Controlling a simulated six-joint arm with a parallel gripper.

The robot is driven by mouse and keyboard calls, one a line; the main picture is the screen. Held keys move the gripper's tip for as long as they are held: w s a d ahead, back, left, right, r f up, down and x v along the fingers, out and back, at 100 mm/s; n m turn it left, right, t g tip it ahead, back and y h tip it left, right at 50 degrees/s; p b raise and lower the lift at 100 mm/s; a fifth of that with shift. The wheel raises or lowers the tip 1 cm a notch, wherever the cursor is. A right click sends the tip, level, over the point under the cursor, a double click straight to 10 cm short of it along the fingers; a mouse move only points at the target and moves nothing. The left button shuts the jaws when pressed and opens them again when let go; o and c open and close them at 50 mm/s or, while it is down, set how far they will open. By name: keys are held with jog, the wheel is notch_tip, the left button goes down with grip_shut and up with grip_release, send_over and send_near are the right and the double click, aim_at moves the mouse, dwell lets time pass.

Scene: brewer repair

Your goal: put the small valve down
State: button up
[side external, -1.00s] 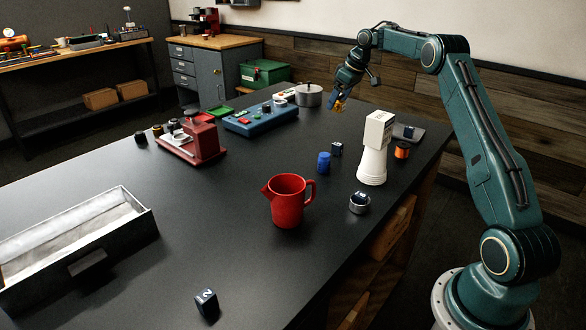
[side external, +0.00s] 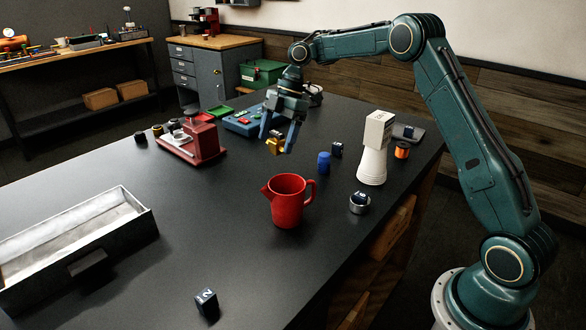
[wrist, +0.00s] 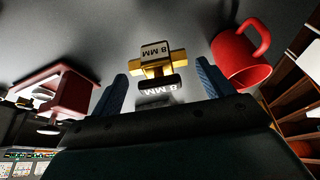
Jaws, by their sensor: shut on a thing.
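The small valve (side external: 275,147) is a yellow brass piece held low between the fingers of my gripper (side external: 278,142). In the wrist view the valve (wrist: 156,66) shows a block marked "8 MM". My gripper points down over the middle of the dark bench (side external: 235,200), and it is shut on the valve. I cannot tell whether the valve touches the bench or hangs just above it.
A red jug (side external: 287,202) stands in front of my gripper, and a blue cylinder (side external: 323,162) stands to its right. A red machine (side external: 203,143) is at the left, and a blue control box (side external: 242,124) is behind. Bench in front of the valve, left of the jug, is clear.

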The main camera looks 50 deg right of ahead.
aim_at(272, 140)
jog(key=shift+s+a+n+g, duration=0.1)
jog(key=shift+s+a+n, duration=0.15)
jog(key=shift+a, duration=0.25)
jog(key=shift+s+a+n+g, duration=0.1)
jog(key=shift+a+n, duration=0.2)
jog(key=shift+a, duration=0.15)
jog(key=shift+s+a+n+g, duration=0.1)
jog(key=shift+s+a+n, duration=0.15)
jog(key=shift+a, duration=0.25)
jog(key=shift+f, duration=4.05)
jog(key=o, duration=1)
jog(key=shift+f, duration=0.15)
jog(key=shift+o, duration=0.2)
jog(key=v, duration=0.9)
jog(key=shift+d, duration=0.1)
jog(key=shift+v, duration=0.9)
jog(key=shift+d+r, duration=0.15)
jog(key=shift+r, duration=0.45)
